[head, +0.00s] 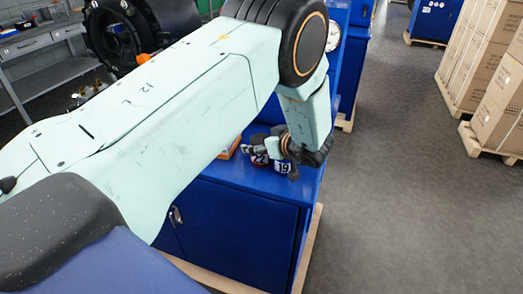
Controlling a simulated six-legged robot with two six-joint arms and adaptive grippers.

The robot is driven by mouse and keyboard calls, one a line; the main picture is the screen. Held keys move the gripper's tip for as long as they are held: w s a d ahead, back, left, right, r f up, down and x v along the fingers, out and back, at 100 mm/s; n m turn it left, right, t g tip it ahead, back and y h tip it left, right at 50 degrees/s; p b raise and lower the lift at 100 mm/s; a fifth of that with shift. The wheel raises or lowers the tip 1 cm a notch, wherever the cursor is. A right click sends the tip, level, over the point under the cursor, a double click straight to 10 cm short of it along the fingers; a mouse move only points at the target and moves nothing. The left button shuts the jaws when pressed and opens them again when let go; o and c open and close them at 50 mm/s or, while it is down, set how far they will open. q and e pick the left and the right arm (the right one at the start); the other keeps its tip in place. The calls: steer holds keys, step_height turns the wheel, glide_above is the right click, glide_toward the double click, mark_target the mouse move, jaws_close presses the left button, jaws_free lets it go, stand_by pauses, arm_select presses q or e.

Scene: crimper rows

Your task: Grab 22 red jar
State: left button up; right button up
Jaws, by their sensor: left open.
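My left gripper (270,161) is over the top of the blue cabinet (309,187), its dark fingers spread open. A small jar marked 22 (260,159), with some red showing, stands on the cabinet top close to the fingers. The fingers partly cover it, and I cannot tell whether they touch it. A jar with a white label marked 19 (283,168) stands just to its right, also close to the gripper. My right gripper is not in view.
An orange item (231,149) lies on the cabinet top, partly behind my left arm. A round gauge (334,36) is at the back. Stacked cartons (488,50) on pallets stand at the right. The grey floor (410,200) between is clear.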

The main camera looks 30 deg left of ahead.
arm_select(q)
steer(key=shift+s+d+r, duration=0.15)
steer(key=shift+r, duration=0.05)
steer(key=shift+c, duration=1)
steer(key=shift+f, duration=0.15)
steer(key=c, duration=1.7)
